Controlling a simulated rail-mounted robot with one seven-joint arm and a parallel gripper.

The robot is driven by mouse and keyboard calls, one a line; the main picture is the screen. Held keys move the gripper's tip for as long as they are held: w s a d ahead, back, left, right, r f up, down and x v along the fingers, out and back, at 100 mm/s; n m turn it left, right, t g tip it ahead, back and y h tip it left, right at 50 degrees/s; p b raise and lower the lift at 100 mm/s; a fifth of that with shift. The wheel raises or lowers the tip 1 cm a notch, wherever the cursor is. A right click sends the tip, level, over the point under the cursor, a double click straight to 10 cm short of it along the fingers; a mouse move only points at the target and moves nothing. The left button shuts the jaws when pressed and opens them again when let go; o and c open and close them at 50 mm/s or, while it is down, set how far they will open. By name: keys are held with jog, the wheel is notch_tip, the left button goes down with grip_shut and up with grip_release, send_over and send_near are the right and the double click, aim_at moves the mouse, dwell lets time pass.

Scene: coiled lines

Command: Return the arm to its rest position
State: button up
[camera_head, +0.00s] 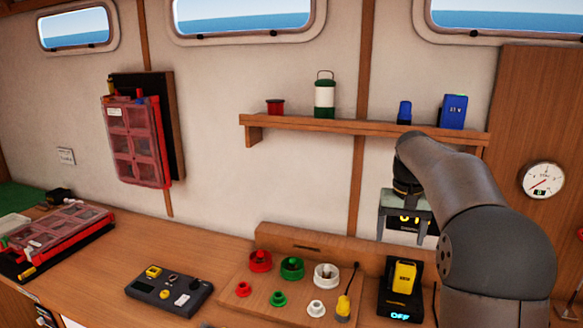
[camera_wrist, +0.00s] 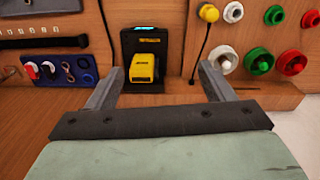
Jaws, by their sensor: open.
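My arm reaches in from the right in the head view. My gripper (camera_head: 405,232) hangs in front of the wall, below the right part of the shelf and above the counter. In the wrist view my gripper (camera_wrist: 157,85) has its two fingers wide apart with nothing between them. A yellow battery (camera_head: 404,275) sits in a black charger (camera_head: 392,302) on the counter below the gripper. The battery (camera_wrist: 144,69) shows beyond the fingers in the wrist view, apart from them.
A wooden shelf (camera_head: 350,129) carries a lantern (camera_head: 324,97) and small items. A wooden board holds red, green and white connectors (camera_head: 292,267) beside the charger. A black device (camera_head: 168,292) and a red organizer (camera_head: 60,236) lie further left. The counter between them is clear.

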jog(key=s+a+f+n, duration=0.1)
jog(key=s+a+f, duration=0.3)
jog(key=s, duration=0.6)
jog(key=s+a+f+n, duration=0.1)
jog(key=s+a+f, duration=0.3)
jog(key=s, duration=0.7)
jog(key=s+a+f, duration=0.3)
jog(key=s+f, duration=0.1)
jog(key=s, duration=0.7)
jog(key=shift+s+a+f+n+t, duration=0.25)
jog(key=shift+a+f+n+t, duration=0.05)
jog(key=shift+a+f+n, duration=0.1)
